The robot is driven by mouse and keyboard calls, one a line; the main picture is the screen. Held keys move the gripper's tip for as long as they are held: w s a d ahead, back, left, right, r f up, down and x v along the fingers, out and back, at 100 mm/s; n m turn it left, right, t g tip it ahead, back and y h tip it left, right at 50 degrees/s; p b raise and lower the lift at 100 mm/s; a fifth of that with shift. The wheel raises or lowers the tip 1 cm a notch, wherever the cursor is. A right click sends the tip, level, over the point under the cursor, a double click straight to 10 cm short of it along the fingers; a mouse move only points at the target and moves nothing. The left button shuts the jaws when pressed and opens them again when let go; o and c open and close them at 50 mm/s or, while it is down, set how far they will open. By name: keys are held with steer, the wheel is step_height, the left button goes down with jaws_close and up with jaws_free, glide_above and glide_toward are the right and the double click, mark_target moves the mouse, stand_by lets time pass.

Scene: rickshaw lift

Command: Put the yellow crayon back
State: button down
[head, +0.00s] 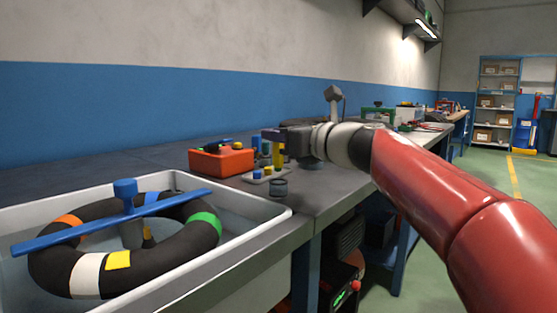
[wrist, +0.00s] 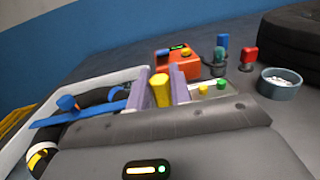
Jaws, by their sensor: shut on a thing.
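The yellow crayon (head: 279,155) is held between the two fingers of my gripper (head: 274,136), over the workbench. In the wrist view the yellow crayon (wrist: 160,91) stands roughly upright between the purple-grey fingers of my gripper (wrist: 162,88). In the wrist view the block (wrist: 222,93) shows yellow and green tops, right of the fingers. The crayon's lower end is hidden, so I cannot tell whether it touches the block.
An orange box (head: 222,161) with knobs stands behind the block. A white tub (head: 274,214) at left holds a black ring and blue bar. Red and blue pegs (wrist: 250,54) stand beyond the block.

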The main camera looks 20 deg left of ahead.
mark_target(282, 157)
steer(key=shift+f+b, duration=0.5)
steer(key=shift+f, duration=1.15)
steer(key=shift+f+b, duration=0.45)
steer(key=shift+f, duration=0.2)
steer(key=c, duration=1.3)
jaws_free()
steer(key=shift+o, duration=0.2)
